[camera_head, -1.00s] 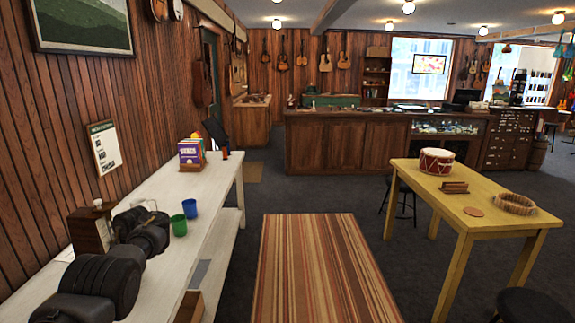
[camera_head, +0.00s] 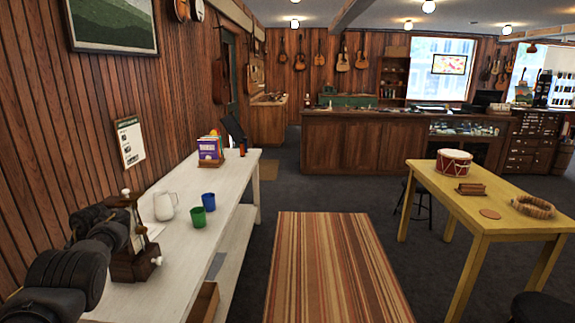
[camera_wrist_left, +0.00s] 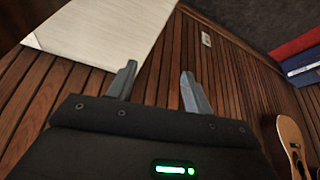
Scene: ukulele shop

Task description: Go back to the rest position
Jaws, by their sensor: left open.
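My left arm comes in from the lower left of the head view, over the near left end of the white bench (camera_head: 175,270). My left gripper (camera_wrist_left: 158,70) shows in the left wrist view with its two fingers apart and nothing between them. There it faces the wood-plank wall, with a pale board or picture at the upper left. In the head view I cannot make out its fingertips. My right gripper is in neither view.
A yellow table (camera_head: 455,206) stands right of the striped rug (camera_head: 335,270).

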